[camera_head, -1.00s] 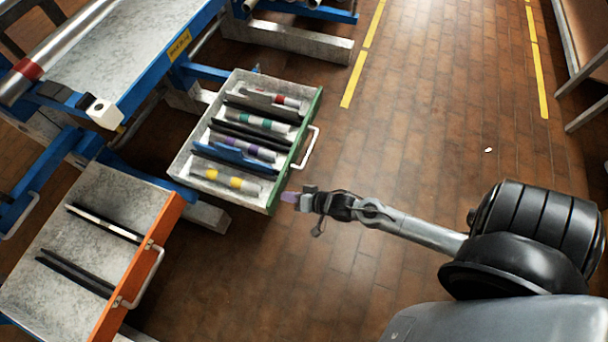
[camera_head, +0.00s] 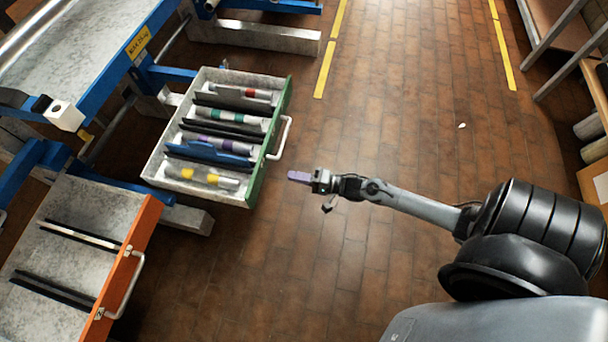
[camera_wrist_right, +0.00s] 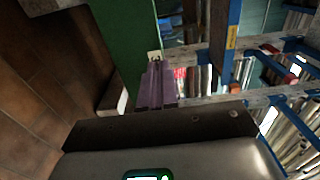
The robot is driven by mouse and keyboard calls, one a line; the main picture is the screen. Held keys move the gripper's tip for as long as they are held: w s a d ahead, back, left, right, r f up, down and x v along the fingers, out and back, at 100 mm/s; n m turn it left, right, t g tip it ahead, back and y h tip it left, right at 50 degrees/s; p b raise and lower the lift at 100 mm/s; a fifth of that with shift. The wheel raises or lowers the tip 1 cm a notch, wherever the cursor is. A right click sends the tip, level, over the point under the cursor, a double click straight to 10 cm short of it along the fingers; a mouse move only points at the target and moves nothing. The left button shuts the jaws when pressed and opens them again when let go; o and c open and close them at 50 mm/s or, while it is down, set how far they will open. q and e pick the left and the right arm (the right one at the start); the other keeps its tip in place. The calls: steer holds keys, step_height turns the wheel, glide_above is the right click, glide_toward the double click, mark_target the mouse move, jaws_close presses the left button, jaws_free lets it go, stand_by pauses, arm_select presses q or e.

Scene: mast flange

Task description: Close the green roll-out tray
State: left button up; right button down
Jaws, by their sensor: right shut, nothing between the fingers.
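The green roll-out tray (camera_head: 158,160) is pulled out from the blue frame in the head view. Its green front panel (camera_head: 270,142) carries a white bar handle (camera_head: 284,138). Several cylinders with coloured bands lie inside between dark dividers. My right gripper (camera_head: 292,176) is shut and empty, with purple fingertips, a little right of the panel's near end and apart from it. In the right wrist view, the shut purple fingers (camera_wrist_right: 155,85) point toward the green panel (camera_wrist_right: 122,40), which fills the upper left. My left gripper is not in view.
An orange-fronted tray (camera_head: 128,255) is also pulled out at the lower left. The blue frame with a grey top (camera_head: 75,45) stands behind the trays. Brown tiled floor (camera_head: 390,120) is open right of the green tray. A shelf or bench stands at the upper right.

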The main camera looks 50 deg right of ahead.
mark_target(259, 169)
steer(key=b+x, duration=0.4)
steer(key=x, duration=0.4)
steer(key=shift+w+a+f, duration=0.1)
steer(key=shift+w+f, duration=0.05)
steer(key=shift+w+a+b, duration=0.25)
steer(key=shift+w+b, duration=0.1)
steer(key=shift+w, duration=0.15)
steer(key=shift+w, duration=0.15)
